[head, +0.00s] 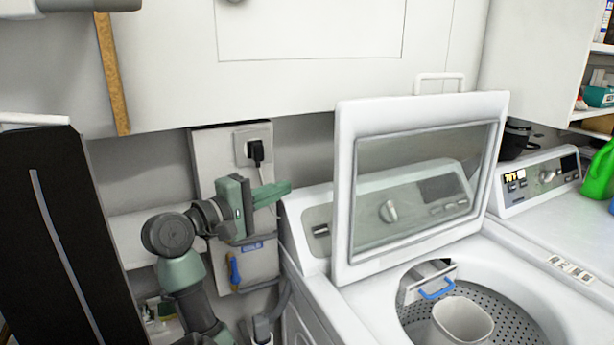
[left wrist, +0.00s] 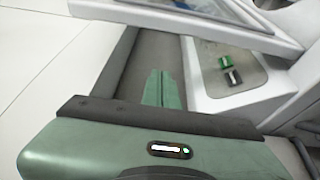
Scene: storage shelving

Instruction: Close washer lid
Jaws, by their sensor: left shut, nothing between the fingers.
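The washer lid (head: 345,190) stands raised and open, white-framed with a clear window, leaning over the control panel (head: 318,232). Its lower frame edge (left wrist: 190,20) also shows across the top of the left wrist view. The washer (head: 365,310) below has its drum (head: 515,325) exposed. My left gripper (head: 288,188) is green, shut and empty. It is left of the lid, beside the panel's left end and apart from the lid. In the left wrist view its shut fingers (left wrist: 163,88) point toward the gap left of the panel. My right gripper is not in view.
A second white machine (head: 560,235) stands at the right, with a green bottle (head: 599,172) on it. White cabinets (head: 310,30) hang above. A black plug (head: 256,151) sits in the wall outlet behind my left gripper. A black panel (head: 50,230) stands at the left.

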